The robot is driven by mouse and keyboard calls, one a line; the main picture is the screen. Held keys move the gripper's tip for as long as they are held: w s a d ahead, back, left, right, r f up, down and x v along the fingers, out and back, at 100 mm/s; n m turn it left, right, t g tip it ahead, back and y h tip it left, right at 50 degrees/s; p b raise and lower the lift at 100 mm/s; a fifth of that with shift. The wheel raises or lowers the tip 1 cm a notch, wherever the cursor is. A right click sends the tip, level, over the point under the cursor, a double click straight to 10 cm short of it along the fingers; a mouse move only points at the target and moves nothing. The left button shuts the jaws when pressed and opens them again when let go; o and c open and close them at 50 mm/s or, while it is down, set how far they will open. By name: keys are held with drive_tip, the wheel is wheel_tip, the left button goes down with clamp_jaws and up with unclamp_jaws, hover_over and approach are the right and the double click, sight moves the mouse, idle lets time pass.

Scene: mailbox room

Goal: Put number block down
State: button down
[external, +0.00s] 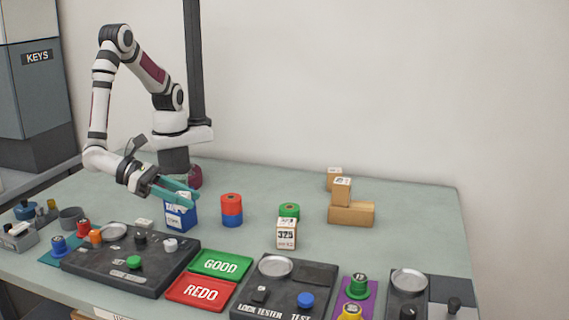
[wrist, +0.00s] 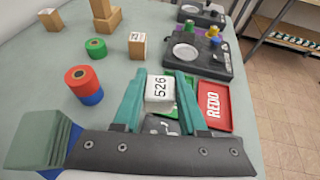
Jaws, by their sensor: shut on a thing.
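My gripper (external: 182,190) has teal fingers, and in the wrist view the gripper (wrist: 161,90) is shut on a white number block (wrist: 159,88) marked 526. The block sits between the fingertips, with its number facing the wrist camera. In the external view the gripper is at the left-middle of the table, in front of my base, and the fingers mostly hide the block. A blue box (external: 180,218) with a white label stands just below the gripper in that view. I cannot tell the block's exact height above the table.
A block marked 375 (external: 286,234) stands before a green roll (external: 289,210). A red-and-blue stack (external: 231,210) stands left of it. Green GOOD (external: 221,264) and red REDO (external: 203,291) trays lie in front, between dark tester panels (external: 130,262). Wooden blocks (external: 351,213) stand behind. Table is clear at back.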

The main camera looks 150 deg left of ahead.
drive_tip(key=w+a+m+t+h, duration=0.2)
drive_tip(key=w+a, duration=1.8)
drive_tip(key=w, duration=0.2)
drive_tip(key=a+f, duration=0.2)
drive_tip(key=a, duration=0.2)
drive_tip(key=w+a+f, duration=0.1)
drive_tip(key=a+f, duration=0.1)
drive_tip(key=a, duration=0.2)
drive_tip(key=w+a+f, duration=0.1)
drive_tip(key=a+f, duration=0.1)
drive_tip(key=a, duration=0.2)
drive_tip(key=shift+a+f, duration=0.1)
drive_tip(key=f, duration=0.4)
drive_tip(key=shift+a, duration=0.35)
drive_tip(key=shift+f, duration=0.2)
drive_tip(key=shift+f, duration=0.1)
drive_tip(key=shift+c, duration=2.3)
unclamp_jaws()
